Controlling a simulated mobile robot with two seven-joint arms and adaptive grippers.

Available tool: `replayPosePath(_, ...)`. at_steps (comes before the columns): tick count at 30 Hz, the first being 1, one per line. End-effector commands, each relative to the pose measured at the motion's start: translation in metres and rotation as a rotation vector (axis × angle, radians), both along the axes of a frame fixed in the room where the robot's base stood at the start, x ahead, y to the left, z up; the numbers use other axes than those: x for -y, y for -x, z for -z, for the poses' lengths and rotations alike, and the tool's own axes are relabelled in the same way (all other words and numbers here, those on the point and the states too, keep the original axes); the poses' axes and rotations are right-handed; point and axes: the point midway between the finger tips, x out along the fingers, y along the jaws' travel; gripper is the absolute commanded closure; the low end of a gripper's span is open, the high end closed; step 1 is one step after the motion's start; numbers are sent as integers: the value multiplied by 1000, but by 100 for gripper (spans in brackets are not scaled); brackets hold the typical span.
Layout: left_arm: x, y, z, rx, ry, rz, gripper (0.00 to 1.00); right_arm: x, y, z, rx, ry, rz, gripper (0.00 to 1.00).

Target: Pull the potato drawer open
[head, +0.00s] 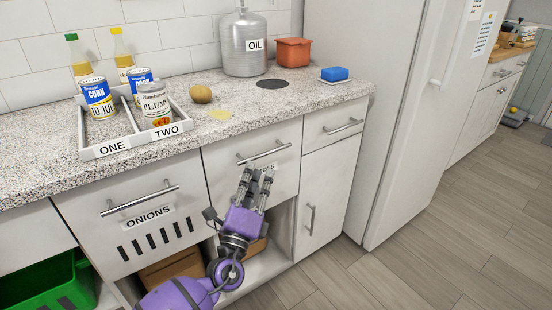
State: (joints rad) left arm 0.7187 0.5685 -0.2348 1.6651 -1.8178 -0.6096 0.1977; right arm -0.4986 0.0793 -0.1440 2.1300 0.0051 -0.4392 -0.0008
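The white potato drawer (287,175) is in the middle of the cabinet front. It looks shut, flush with the fronts beside it. Its metal bar handle (280,148) runs across the upper part. Its label (267,171) is mostly hidden behind my gripper; only the last letters show. My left gripper (257,174), purple and grey, reaches up from below in front of this drawer. Its two fingers are apart, with the tips just below the handle. I cannot tell whether they touch the drawer front, and I see nothing held between them. My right gripper is not in view.
The onions drawer (190,211) with its handle is to the left. A small drawer (325,127) and cupboard door (322,215) are to the right, before a white fridge (375,110). A potato (201,94) and divided tray (96,153) are on the counter (270,105). Floor to the right is clear.

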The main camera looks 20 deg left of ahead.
Motion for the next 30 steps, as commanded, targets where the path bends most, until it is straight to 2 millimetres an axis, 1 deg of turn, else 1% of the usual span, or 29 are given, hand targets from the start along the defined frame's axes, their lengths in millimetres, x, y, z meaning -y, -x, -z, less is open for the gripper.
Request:
replayPosePath(1,0,-6,-6,4,1,-1,83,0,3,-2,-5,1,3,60)
replayPosePath(7,-1,-37,-20,3,4,-2,83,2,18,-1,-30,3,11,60)
replayPosePath(9,-1,-46,-23,1,4,-1,83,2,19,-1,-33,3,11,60)
replayPosePath(13,-2,-59,-27,0,4,-1,83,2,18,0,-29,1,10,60)
replayPosePath(17,-2,-64,-28,-2,4,-1,83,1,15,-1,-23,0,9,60)
replayPosePath(24,-2,-65,-29,-3,5,-1,83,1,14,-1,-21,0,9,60)
replayPosePath(28,-2,-65,-29,-3,5,-1,100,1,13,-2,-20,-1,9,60)
replayPosePath(30,-2,-64,-28,-3,5,-1,100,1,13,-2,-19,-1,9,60)
